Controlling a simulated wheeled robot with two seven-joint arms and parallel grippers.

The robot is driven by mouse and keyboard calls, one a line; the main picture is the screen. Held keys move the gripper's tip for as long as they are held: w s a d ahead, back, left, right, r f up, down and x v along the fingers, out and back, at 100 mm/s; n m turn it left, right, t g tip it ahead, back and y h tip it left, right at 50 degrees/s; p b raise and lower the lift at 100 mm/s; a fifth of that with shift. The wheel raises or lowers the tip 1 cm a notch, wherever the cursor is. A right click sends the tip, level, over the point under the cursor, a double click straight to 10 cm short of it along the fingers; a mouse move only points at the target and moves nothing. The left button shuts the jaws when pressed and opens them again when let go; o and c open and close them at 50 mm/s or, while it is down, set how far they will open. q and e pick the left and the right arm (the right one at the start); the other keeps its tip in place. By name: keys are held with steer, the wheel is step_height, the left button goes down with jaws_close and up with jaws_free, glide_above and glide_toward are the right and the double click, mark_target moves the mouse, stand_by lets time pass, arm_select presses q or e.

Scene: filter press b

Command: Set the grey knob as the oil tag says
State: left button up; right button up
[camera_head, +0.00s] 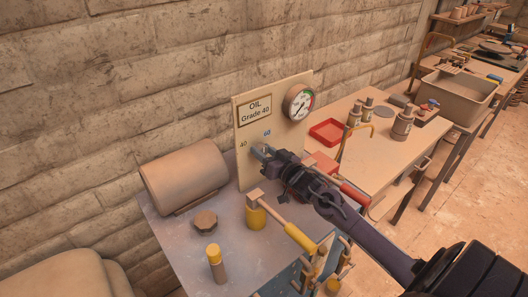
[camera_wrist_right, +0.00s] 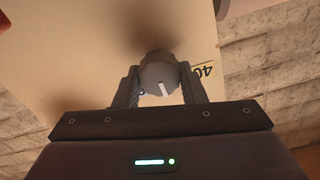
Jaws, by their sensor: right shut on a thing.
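The grey knob (camera_wrist_right: 157,72) sits on the upright beige panel (camera_head: 248,174). My right gripper (camera_head: 262,153) is shut on it, with one finger on each side in the right wrist view. The knob's white pointer line (camera_wrist_right: 165,90) points down in that view, not at the 40 label (camera_wrist_right: 204,72), which lies to the knob's right there. In the head view, the gripper largely hides the knob; the 40 mark (camera_head: 243,145) is at its upper left and the blue 60 mark (camera_head: 267,133) is above. The oil tag (camera_head: 255,110) reads "OIL Grade 40". My left gripper is not in view.
A round gauge (camera_head: 299,103) is at the panel's upper right. On the grey bench stand a beige cylinder (camera_head: 185,176), a yellow-capped post (camera_head: 215,263) and a yellow-handled lever (camera_head: 299,238). A side table behind holds a red tray (camera_head: 327,132) and several bottles.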

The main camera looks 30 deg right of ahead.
steer(key=n, duration=0.5)
steer(key=shift+f+n+b, duration=0.1)
steer(key=shift+n+b, duration=0.2)
steer(key=shift+b, duration=0.1)
steer(key=n+b, duration=0.1)
steer(key=n, duration=0.4)
steer(key=shift+a, duration=0.15)
steer(key=shift+n, duration=0.4)
steer(key=o, duration=1)
